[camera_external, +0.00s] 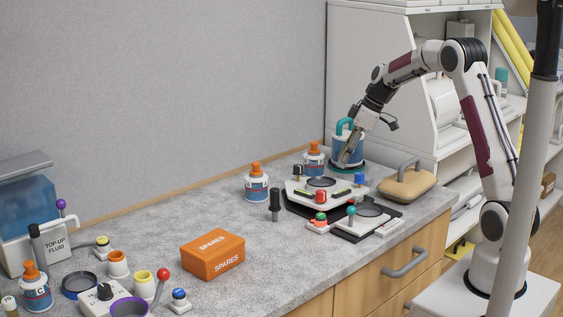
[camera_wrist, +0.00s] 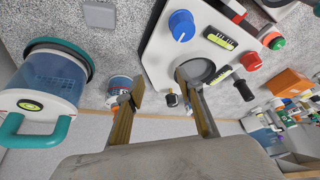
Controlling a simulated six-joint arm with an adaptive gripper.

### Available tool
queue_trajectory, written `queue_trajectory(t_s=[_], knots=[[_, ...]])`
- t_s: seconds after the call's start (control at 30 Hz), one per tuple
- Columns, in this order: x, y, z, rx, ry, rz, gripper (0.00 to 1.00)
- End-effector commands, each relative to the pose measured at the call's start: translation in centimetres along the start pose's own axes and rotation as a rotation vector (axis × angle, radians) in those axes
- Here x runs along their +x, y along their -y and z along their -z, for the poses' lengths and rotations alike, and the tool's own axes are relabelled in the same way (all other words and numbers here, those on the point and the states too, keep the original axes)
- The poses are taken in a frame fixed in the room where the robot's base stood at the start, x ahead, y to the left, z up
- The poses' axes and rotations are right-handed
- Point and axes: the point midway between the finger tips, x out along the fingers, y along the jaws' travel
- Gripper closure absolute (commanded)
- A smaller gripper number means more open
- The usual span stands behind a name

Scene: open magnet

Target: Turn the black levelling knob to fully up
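The white levelling device (camera_external: 325,190) sits on a black base on the counter. It has a dark round plate, bubble levels and coloured knobs. Its black knob (camera_external: 297,172) is at the back left corner; in the wrist view the black knob (camera_wrist: 172,100) shows beyond and between my fingers, partly hidden by the right one. The knob's setting is too small to read. The blue knob (camera_wrist: 182,24) and red knob (camera_wrist: 250,61) are at other corners. My gripper (camera_external: 345,160) is open and empty, above the back right of the device, apart from the black knob.
A teal-handled jug (camera_wrist: 45,85) stands close beside my gripper. Orange-capped bottles (camera_external: 257,187) stand behind the device, and a loose black-handled item (camera_external: 275,206) to its left. A tan handled case (camera_external: 407,184) lies right.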

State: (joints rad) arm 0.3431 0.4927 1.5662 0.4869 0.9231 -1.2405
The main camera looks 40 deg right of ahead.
Motion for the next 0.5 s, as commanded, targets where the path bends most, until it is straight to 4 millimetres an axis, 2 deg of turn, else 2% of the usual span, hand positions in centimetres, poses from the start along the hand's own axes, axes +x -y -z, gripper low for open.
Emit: queue_trajectory(t_s=[0.27,0.5], knots=[[0.8,1.5,1.4,-0.033,0.002,0.016,0.63],[2.0,4.4,5.1,-0.136,0.023,0.016,0.63]])
